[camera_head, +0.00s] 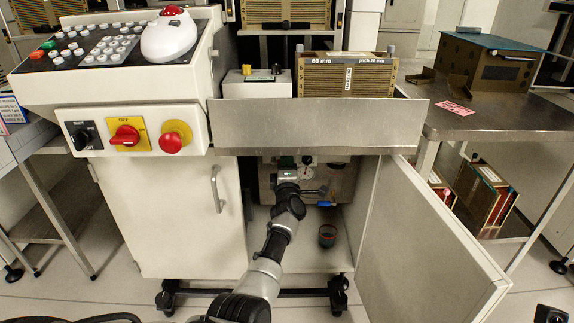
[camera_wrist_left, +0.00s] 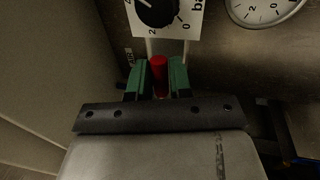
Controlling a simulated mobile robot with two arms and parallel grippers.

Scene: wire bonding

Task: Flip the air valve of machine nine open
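The open cabinet under the machine holds a panel with gauges. My left arm reaches in from below, and my left gripper (camera_head: 287,177) is in front of this panel. In the left wrist view, the green-padded fingers of my left gripper (camera_wrist_left: 159,82) stand on either side of a red handle (camera_wrist_left: 158,70), which looks like the air valve's lever. The pads are very close to it; whether they press on it I cannot tell. A black regulator knob (camera_wrist_left: 157,8) on a white scale is just above. The handle is hidden in the head view. My right gripper is not in view.
The cabinet door (camera_head: 420,245) stands open on the right, with the cabinet wall close on the left. A blue handle (camera_head: 326,204) and a dark cup (camera_head: 327,236) are right of my arm. A round gauge (camera_wrist_left: 262,8) sits upper right of the fingers.

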